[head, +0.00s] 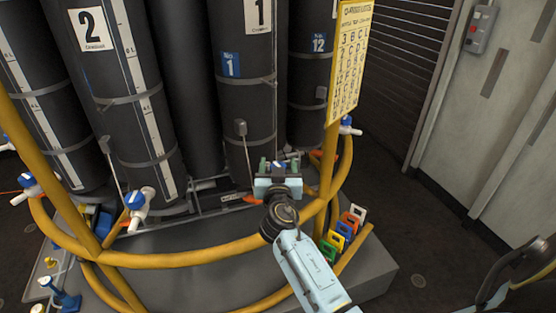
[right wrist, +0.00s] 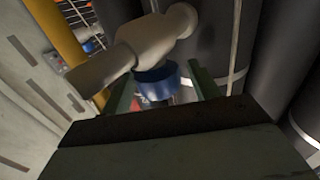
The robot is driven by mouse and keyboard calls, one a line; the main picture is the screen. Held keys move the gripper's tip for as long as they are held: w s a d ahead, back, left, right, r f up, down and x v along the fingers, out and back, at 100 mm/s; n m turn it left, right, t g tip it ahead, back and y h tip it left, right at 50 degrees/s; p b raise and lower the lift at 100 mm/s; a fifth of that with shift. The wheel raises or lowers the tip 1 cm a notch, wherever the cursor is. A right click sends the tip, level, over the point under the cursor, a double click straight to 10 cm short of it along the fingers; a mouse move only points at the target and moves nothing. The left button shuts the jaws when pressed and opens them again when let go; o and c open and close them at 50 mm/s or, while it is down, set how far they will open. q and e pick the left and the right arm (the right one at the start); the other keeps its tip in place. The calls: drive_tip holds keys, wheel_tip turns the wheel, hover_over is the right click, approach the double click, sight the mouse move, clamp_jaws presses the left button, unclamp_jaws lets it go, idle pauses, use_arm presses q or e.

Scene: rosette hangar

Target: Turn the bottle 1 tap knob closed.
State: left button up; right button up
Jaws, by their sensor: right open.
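Bottle 1 (head: 248,105) is a tall black cylinder with a white "1" label and a blue tag. My right gripper (head: 277,166) is in front of its foot, behind the yellow rail. In the right wrist view, a pale tap body (right wrist: 150,45) with a blue knob (right wrist: 157,76) lies ahead of the open right gripper (right wrist: 162,88). The knob appears between the two green fingers, with gaps at the sides; I cannot tell whether it touches either. In the head view the gripper mostly hides this tap.
A curved yellow rail (head: 190,256) runs in front of the bottles. Other blue-knobbed taps (head: 138,202) stand along it. A yellow sign (head: 350,62) rises right of my gripper. Coloured tags (head: 344,228) hang at the rail's right. Open floor lies to the right.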

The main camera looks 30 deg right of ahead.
drive_tip(key=shift+x, duration=0.75)
drive_tip(key=shift+c, duration=0.4)
